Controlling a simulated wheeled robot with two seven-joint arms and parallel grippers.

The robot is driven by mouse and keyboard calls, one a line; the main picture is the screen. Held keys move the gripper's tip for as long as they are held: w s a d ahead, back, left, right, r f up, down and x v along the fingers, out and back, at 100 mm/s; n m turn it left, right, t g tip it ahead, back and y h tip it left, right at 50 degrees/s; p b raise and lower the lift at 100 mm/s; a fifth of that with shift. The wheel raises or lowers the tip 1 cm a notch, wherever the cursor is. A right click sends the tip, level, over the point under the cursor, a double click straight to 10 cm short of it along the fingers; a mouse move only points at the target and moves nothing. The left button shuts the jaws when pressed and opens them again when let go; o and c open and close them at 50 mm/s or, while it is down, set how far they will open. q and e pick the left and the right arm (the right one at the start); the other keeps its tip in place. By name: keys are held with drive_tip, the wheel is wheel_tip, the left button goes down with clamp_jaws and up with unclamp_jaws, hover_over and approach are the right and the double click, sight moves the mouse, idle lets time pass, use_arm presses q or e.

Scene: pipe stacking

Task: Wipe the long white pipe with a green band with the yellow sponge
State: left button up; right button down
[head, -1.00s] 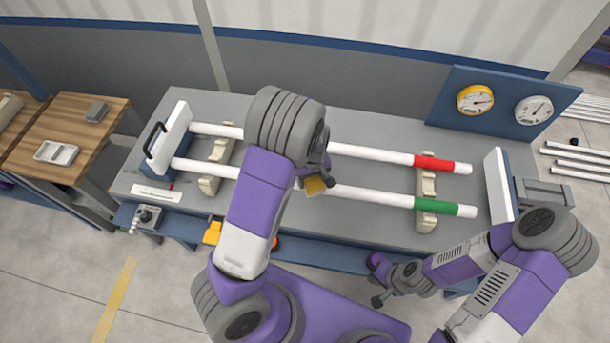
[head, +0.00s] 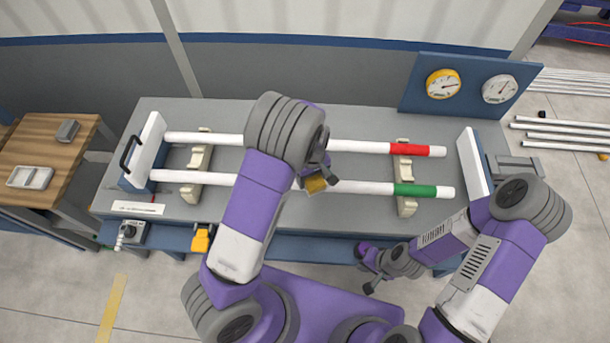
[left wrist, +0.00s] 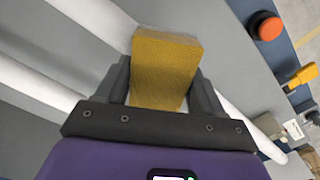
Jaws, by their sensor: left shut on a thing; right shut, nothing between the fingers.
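The long white pipe with a green band (head: 362,187) lies across cream supports on the grey bench, nearer to me than the red-banded pipe. My left gripper (head: 320,183) is shut on the yellow sponge (head: 315,184), at the middle of the green-banded pipe. The sponge (left wrist: 165,70) also shows between the fingers in the left wrist view. I cannot tell whether it touches the pipe. My left arm hides part of both pipes. My right gripper (head: 371,286) is shut and empty in front of the bench's front edge.
The red-banded pipe (head: 375,147) lies behind, parallel. White end plates stand at left (head: 150,150) and right (head: 474,162). Two gauges (head: 443,84) are mounted on a blue panel at the back right. A wooden table (head: 50,160) stands at the left.

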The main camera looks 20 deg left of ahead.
use_arm(q)
drive_tip(key=shift+w+d, duration=0.15)
drive_tip(key=shift+d, duration=0.6)
drive_tip(key=shift+a, duration=0.15)
drive_tip(key=shift+s+a, duration=0.25)
drive_tip(key=shift+a, duration=0.8)
drive_tip(key=shift+s+a, duration=0.25)
drive_tip(key=shift+a, duration=0.75)
drive_tip(key=shift+s+a, duration=0.25)
drive_tip(key=shift+a, duration=0.8)
drive_tip(key=shift+s+a, duration=0.25)
drive_tip(key=shift+a, duration=0.85)
drive_tip(key=shift+s+a, duration=0.25)
drive_tip(key=shift+a, duration=0.8)
drive_tip(key=shift+s+a+f, duration=0.1)
drive_tip(key=shift+s+a, duration=0.15)
drive_tip(key=shift+a, duration=0.6)
drive_tip(key=shift+s+a, duration=0.25)
drive_tip(key=shift+a, duration=0.6)
drive_tip(key=shift+r+p, duration=2.45)
drive_tip(key=shift+r, duration=0.55)
